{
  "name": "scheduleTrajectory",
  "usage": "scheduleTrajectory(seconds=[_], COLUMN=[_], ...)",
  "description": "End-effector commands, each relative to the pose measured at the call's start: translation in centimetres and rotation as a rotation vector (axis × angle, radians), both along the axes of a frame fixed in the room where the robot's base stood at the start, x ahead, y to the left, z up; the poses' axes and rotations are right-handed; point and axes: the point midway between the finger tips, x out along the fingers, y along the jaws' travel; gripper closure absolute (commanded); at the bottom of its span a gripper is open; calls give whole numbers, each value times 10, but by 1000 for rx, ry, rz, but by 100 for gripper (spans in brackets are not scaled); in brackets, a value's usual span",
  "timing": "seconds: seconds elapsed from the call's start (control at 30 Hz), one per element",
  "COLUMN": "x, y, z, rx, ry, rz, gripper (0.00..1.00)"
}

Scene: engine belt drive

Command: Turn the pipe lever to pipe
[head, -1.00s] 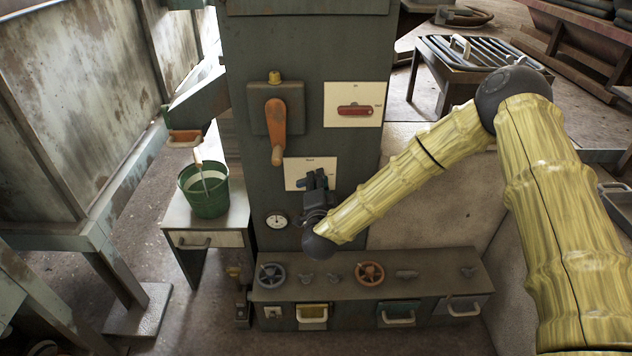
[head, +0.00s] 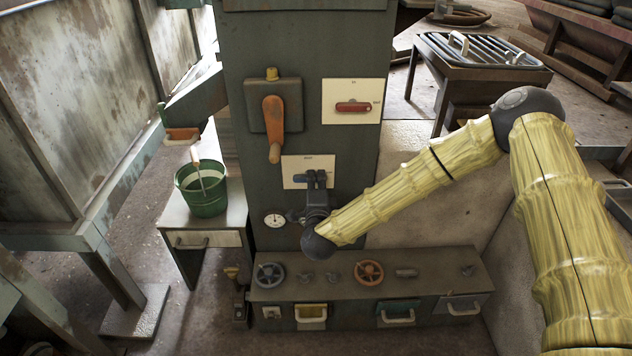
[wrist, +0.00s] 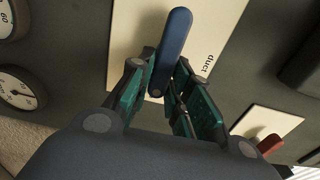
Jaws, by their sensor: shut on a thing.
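The pipe lever appears to be the blue lever (head: 299,178) on a white plate (head: 291,164) on the dark column. In the head view it lies about level, with its right end at my gripper (head: 317,176). In the wrist view the blue lever (wrist: 174,45) runs up from between the fingers of my gripper (wrist: 160,88), which are shut on its near end. The word "duct" shows on the white plate (wrist: 228,25) beside the lever. The other plate lettering is too small or hidden to read.
Above are an orange lever (head: 273,125) and a red handle (head: 353,107) on another white plate. A gauge (head: 274,220) sits left of my gripper. Below is a low cabinet (head: 335,291) with valve wheels. A green bucket (head: 206,200) stands on a side table.

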Motion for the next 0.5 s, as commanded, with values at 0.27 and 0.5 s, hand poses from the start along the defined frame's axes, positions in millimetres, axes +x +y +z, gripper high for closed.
scheduleTrajectory(seconds=[0.27, 0.5], x=[0, 0], y=[-1, 0], z=[0, 0], rx=[-1, -1], ry=[0, 0], rz=[-3, 0], gripper=[64, 61])
